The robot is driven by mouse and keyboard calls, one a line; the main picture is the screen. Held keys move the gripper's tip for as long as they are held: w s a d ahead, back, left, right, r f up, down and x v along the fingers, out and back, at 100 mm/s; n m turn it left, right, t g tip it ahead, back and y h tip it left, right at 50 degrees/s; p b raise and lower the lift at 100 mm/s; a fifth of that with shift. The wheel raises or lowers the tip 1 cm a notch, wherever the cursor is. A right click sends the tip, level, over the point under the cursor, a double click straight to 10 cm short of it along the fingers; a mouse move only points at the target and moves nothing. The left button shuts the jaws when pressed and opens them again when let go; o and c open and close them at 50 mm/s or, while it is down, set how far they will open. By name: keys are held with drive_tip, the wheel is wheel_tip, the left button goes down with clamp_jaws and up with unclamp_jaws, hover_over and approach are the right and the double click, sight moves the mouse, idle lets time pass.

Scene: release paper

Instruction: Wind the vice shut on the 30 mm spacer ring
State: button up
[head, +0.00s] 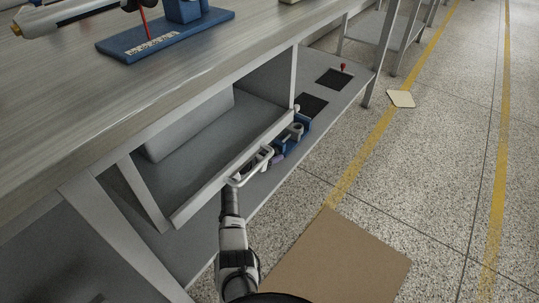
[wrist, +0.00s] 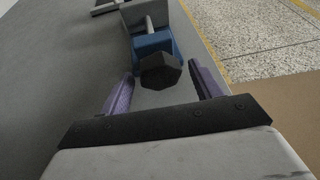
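A small blue vice (wrist: 154,42) stands on the shelf straight ahead of my gripper, with a grey jaw plate (wrist: 133,17) behind its near block. Its dark faceted knob (wrist: 161,72) faces me. My gripper (wrist: 160,76) is open, its two purple-padded fingers on either side of the knob with a gap showing on each side. In the head view my gripper (head: 271,156) reaches along the low shelf, beside the blue vice (head: 303,122). I cannot clearly make out the spacer ring; the jaws are mostly hidden.
The low grey shelf (head: 337,95) carries two black mats and a red-topped lever (head: 343,67). A raised ledge (head: 240,160) runs close along my gripper's left. The workbench top (head: 60,95) overhangs. A brown mat (head: 340,262) lies on the floor.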

drive_tip(key=c, duration=0.9)
drive_tip(key=shift+s+d+r+m+y+p, duration=0.1)
drive_tip(key=shift+d+r+m+y+p, duration=0.15)
drive_tip(key=shift+m+p, duration=0.55)
drive_tip(key=shift+a+f+m+t+y+p, duration=0.15)
drive_tip(key=shift+f+m+t+y+p, duration=0.15)
drive_tip(key=shift+m+t+y+p, duration=0.4)
drive_tip(key=o, duration=1)
drive_tip(key=shift+c, duration=0.2)
drive_tip(key=shift+r, duration=0.1)
